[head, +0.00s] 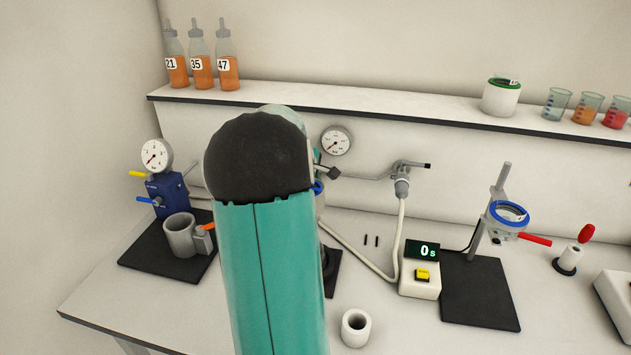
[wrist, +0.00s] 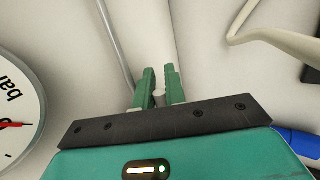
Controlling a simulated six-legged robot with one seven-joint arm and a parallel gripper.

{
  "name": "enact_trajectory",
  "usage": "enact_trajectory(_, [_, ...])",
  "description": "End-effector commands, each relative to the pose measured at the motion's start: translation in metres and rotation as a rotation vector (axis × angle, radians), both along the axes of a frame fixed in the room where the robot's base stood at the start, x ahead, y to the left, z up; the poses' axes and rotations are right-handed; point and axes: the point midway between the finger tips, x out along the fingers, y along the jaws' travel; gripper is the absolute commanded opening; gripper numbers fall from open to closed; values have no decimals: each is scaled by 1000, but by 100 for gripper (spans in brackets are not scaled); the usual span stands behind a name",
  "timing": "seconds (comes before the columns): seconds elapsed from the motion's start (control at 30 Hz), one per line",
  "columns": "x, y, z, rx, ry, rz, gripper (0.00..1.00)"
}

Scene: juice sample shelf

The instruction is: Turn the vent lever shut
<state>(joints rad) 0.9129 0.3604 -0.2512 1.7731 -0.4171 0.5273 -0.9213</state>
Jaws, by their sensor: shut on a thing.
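In the wrist view my gripper (wrist: 160,70) has its two green fingers closed around a small grey rounded piece (wrist: 159,98) low between them. Most of this piece is hidden, and I cannot tell for sure that it is the vent lever. In the head view my own arm covers the gripper and what it holds. A grey fitting (head: 333,172) on the wall pipe shows just right of my arm, below a round wall gauge (head: 336,141). A gauge (wrist: 16,115) also shows at the left of the wrist view.
A blue pump unit (head: 166,196) with yellow and blue handles stands at the left. A white hose (head: 399,235) hangs from a wall tap. A timer (head: 420,277), a ring stand (head: 480,292) and a white cup (head: 356,328) stand right of my arm. The shelf (head: 390,108) runs above.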

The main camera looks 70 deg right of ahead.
Motion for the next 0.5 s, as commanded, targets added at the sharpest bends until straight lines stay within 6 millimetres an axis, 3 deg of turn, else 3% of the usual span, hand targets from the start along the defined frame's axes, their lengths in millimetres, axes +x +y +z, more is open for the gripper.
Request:
enact_trajectory(0.27, [1,0,0,-1,-2,1,0])
enact_trajectory(0.3, [1,0,0,-1,-2,1,18])
enact_trajectory(0.33, [1,0,0,-1,-2,1,22])
enact_trajectory(0.5, [1,0,0,0,-1,1,22])
